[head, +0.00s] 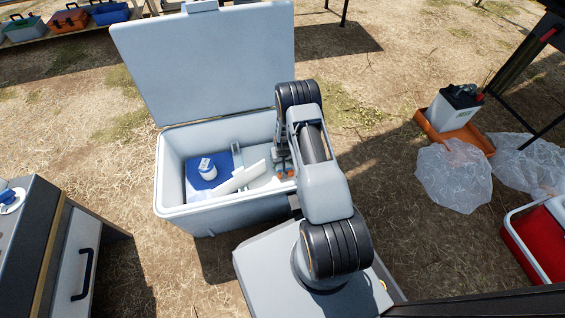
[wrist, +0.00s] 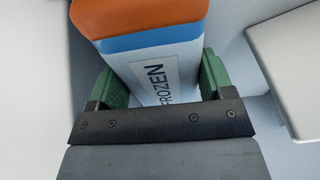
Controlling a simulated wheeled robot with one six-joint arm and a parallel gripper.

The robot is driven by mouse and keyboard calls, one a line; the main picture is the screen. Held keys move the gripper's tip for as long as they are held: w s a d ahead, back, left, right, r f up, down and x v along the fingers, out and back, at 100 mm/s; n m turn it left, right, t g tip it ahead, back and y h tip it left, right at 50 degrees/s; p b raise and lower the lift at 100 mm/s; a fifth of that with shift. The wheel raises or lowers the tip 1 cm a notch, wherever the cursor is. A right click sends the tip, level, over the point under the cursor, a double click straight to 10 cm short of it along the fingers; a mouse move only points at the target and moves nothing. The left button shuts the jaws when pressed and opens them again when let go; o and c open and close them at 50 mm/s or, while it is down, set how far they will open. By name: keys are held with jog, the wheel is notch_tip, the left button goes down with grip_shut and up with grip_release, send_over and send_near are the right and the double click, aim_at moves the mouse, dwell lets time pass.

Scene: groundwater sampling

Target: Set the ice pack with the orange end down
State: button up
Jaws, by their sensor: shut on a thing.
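The ice pack (wrist: 150,65) is white with a blue band, an orange end and the word FROZEN on it. In the wrist view it stands between the green pads of my gripper (wrist: 158,85), which is shut on it. Its lower part is hidden behind the gripper body. In the head view my gripper (head: 283,165) is inside the right part of the open cooler (head: 225,206), and a bit of the orange end (head: 286,174) shows there. I cannot tell whether the pack touches the cooler floor.
The cooler lid (head: 205,60) stands open at the back. A battery in an orange tray (head: 455,108) and plastic bags (head: 453,175) lie at right.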

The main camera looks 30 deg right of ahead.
jog(key=o, duration=1.2)
jog(key=shift+f, duration=0.15)
